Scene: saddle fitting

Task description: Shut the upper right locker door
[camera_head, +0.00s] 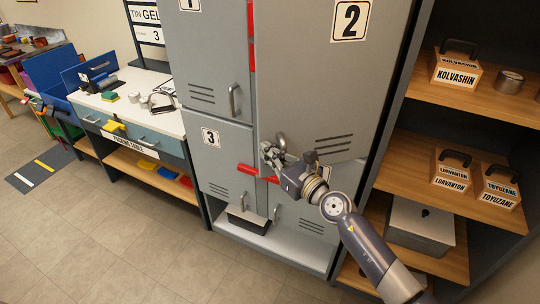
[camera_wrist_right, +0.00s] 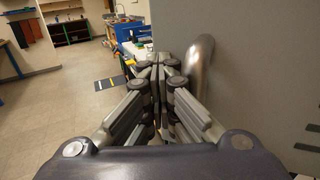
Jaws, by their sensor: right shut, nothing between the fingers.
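The upper right locker door (camera_head: 310,85) is grey and marked 2. It stands slightly proud of the locker front, and red strips (camera_head: 251,40) show along its left edge. Its curved metal handle (camera_head: 282,141) is near the lower left corner; it also shows in the right wrist view (camera_wrist_right: 203,58). My right gripper (camera_head: 268,152) is shut and empty, just beside the handle at the door's lower left. In the wrist view its fingers (camera_wrist_right: 160,62) are together, left of the handle; I cannot tell whether they touch it. My left gripper is out of view.
Locker door 3 (camera_head: 225,160) and door 1 (camera_head: 208,50) lie to the left and look shut. An open shelf (camera_head: 480,100) with labelled boxes stands at right. A packing table (camera_head: 150,115) stands at left. The floor (camera_head: 90,230) in front is clear.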

